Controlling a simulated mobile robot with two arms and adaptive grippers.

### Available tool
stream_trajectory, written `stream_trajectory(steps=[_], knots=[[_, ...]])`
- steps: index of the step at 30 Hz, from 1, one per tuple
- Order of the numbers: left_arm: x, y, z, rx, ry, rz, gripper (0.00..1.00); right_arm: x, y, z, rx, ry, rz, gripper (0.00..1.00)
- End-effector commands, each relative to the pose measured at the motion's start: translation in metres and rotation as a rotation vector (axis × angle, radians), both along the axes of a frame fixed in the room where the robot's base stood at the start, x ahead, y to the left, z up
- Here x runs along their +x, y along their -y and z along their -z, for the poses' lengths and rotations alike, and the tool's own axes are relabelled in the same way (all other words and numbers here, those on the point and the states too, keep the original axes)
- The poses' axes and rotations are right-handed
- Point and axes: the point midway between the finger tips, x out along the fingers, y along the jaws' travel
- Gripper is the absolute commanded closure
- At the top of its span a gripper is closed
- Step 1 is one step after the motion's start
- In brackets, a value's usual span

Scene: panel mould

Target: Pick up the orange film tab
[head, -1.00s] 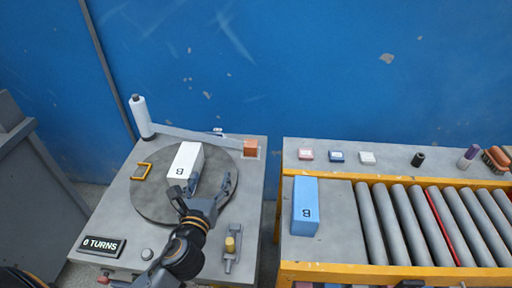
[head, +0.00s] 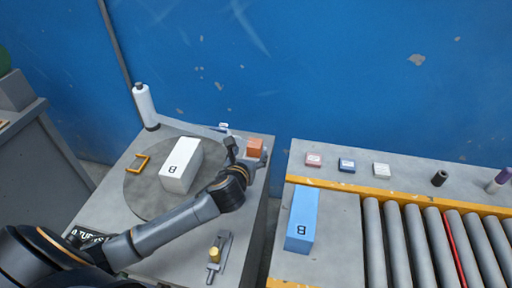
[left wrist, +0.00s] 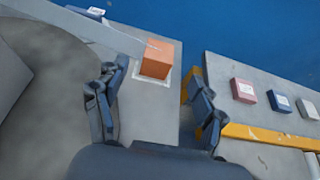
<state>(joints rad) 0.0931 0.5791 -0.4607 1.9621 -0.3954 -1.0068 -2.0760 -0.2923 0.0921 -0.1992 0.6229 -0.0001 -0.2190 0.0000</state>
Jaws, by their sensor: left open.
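The orange film tab (head: 254,146) is a small orange block at the back right corner of the grey turntable bench. It also shows in the left wrist view (left wrist: 157,58), on a pale square at the bench's edge. My left gripper (head: 248,157) is open and empty, just in front of the tab. In the left wrist view the tab lies ahead, between the lines of the two spread fingers (left wrist: 152,82) and beyond their tips. I see no contact. My right gripper is not in view.
A white box marked B (head: 181,163) stands on the round turntable (head: 139,193), beside a yellow frame (head: 138,164). A white film roll (head: 145,106) stands behind. A roller conveyor (head: 402,240) with a blue box (head: 301,219) is at right, across a gap.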

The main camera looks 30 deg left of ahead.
Motion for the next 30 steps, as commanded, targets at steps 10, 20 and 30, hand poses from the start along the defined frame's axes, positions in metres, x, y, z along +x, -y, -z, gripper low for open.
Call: stream_trajectory(steps=[10,20,30], knots=[[0.034,-0.009,0.014,-0.001,0.002,-0.001,0.3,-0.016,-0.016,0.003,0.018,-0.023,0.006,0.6],[0.07,-0.021,0.03,-0.002,0.003,-0.002,0.3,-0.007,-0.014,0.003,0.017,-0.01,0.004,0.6],[0.078,-0.023,0.034,-0.002,0.002,0.0,0.3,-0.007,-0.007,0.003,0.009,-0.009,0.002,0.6]])
